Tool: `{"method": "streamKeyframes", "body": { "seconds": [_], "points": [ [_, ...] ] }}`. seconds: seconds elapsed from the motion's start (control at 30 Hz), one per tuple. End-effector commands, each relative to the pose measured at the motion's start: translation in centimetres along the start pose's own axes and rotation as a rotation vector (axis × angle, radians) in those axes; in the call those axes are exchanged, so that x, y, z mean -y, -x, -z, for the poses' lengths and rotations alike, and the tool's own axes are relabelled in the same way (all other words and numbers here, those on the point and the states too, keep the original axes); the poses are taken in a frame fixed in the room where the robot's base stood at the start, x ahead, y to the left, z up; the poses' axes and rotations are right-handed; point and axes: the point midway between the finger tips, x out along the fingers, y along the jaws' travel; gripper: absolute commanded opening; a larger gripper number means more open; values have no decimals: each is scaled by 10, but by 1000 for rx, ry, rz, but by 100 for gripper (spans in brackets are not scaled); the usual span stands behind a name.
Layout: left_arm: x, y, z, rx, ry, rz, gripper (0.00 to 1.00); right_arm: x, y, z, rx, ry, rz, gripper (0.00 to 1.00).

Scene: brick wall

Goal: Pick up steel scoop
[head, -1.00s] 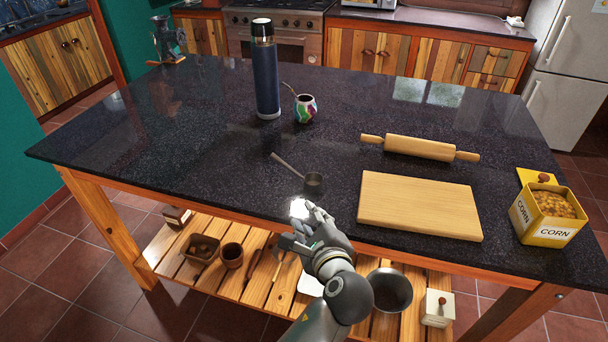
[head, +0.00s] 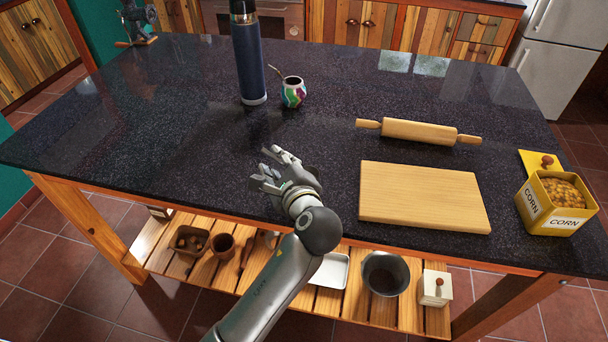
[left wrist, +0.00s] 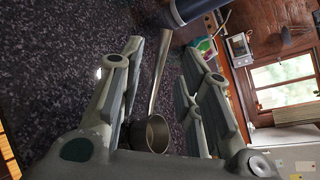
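The steel scoop shows in the left wrist view, with its round cup (left wrist: 157,133) near my palm and its long handle pointing away. My left gripper (left wrist: 165,62) is open, with one finger on each side of the scoop. I see a gap between the handle and each finger, and cannot tell whether the cup touches the right one. In the head view my left gripper (head: 268,168) is low over the dark countertop (head: 190,130) near its front edge, and it hides the scoop there. My right gripper is in neither view.
A cutting board (head: 424,196) and a rolling pin (head: 418,132) lie to the right of my left gripper. An open corn tin (head: 555,205) stands at the right edge. A tall blue bottle (head: 249,60) and a colourful cup (head: 293,92) stand behind.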

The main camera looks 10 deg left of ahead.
Motion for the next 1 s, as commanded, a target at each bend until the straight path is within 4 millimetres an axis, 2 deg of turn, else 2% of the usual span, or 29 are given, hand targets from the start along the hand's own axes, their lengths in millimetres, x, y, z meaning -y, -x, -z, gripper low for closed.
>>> {"method": "streamKeyframes", "body": {
  "seconds": [0.2, 0.3, 0.57, 0.83, 1.0],
  "points": [
    [2, -33, 2, 2, -2, -1, 32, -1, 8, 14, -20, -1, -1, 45],
    [1, -43, 3, 2, -2, -1, 32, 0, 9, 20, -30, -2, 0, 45],
    [0, -46, 4, 0, 0, 0, 32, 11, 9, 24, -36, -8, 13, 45],
    [0, -46, 4, 0, 0, 0, 0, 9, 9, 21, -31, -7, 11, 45],
    [0, -46, 4, 0, 0, -1, 0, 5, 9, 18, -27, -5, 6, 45]
  ]
}}
